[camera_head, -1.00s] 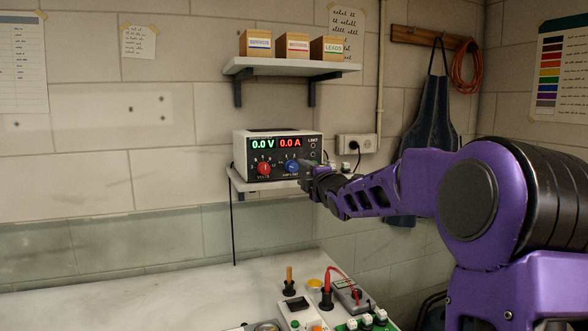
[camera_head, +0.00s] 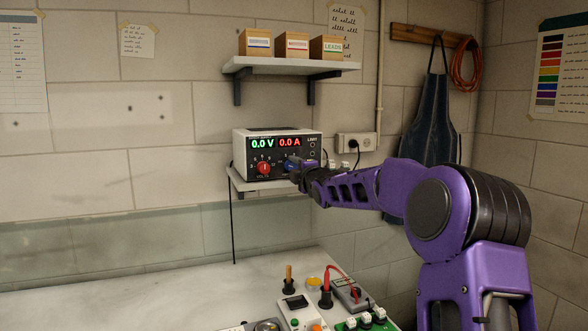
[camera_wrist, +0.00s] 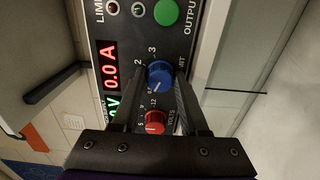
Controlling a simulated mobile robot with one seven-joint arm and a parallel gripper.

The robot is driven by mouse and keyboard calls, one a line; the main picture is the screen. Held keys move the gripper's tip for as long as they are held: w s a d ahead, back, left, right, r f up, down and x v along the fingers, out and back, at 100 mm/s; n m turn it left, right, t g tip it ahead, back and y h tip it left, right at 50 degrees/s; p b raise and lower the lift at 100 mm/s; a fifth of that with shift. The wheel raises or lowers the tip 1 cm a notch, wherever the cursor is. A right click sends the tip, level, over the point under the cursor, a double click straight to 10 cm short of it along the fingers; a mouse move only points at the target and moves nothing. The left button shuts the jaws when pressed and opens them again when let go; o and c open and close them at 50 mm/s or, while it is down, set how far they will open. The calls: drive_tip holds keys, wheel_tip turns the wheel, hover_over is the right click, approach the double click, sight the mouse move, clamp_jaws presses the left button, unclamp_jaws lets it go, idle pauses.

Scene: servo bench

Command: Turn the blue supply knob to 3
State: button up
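The power supply (camera_head: 262,146) sits on a small wall shelf, its displays reading 0.0 V and 0.0 A. Its blue knob (camera_head: 287,165) is partly covered by my gripper (camera_head: 294,176) in the head view. In the wrist view the blue knob (camera_wrist: 160,73) shows between the tips of my gripper (camera_wrist: 161,80), which are apart on either side of it. I cannot tell whether they touch it. The panel appears turned sideways there, with the 2 and 3 marks beside the knob.
The red knob (camera_head: 264,168) is close beside the blue one and shows between my fingers in the wrist view (camera_wrist: 155,122). A green output button (camera_wrist: 166,12) is on the other side. A wall socket (camera_head: 357,142) is right of the supply. The bench (camera_head: 150,300) below holds several items.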

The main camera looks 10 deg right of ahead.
clamp_jaws()
